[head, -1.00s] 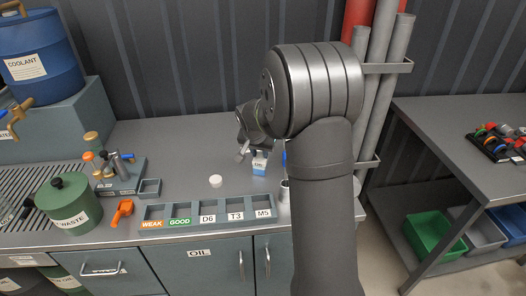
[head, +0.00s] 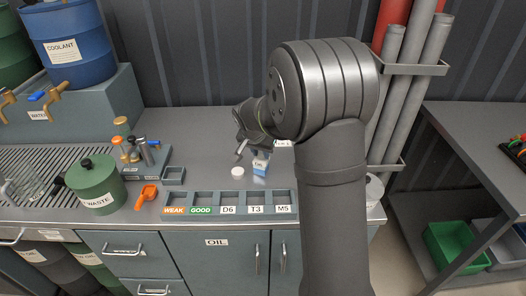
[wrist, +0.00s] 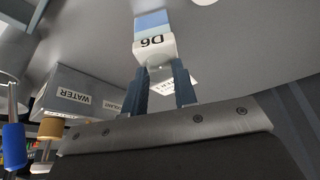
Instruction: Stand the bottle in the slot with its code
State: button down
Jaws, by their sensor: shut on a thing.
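A small white and blue bottle (head: 260,168) with a dark code label is at my gripper (head: 248,152), above or on the bench behind the rack. The wrist view shows its label reading D6 on the bottle (wrist: 154,38), and my gripper (wrist: 162,77) shut on its narrow neck end. The grey slot rack (head: 230,216) lies along the bench's front, with slots labelled WEAK, GOOD, D6, T3 and M5 from left to right. The D6 slot (head: 228,198) looks empty. The bottle is behind the rack, about level with T3. I cannot tell its height above the bench.
A white round cap (head: 238,171) lies just left of the bottle. An orange tool (head: 147,196), a small square tray (head: 174,175) and a green waste pot (head: 95,187) stand further left. A white container (head: 375,190) is at the right, partly behind my arm.

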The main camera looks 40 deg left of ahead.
jog(key=c, duration=1.1)
grip_release()
jog(key=v, duration=1.7)
jog(key=shift+r, duration=0.2)
jog(key=x, duration=1.6)
jog(key=shift+w+f, duration=0.1)
jog(key=shift+f, duration=0.25)
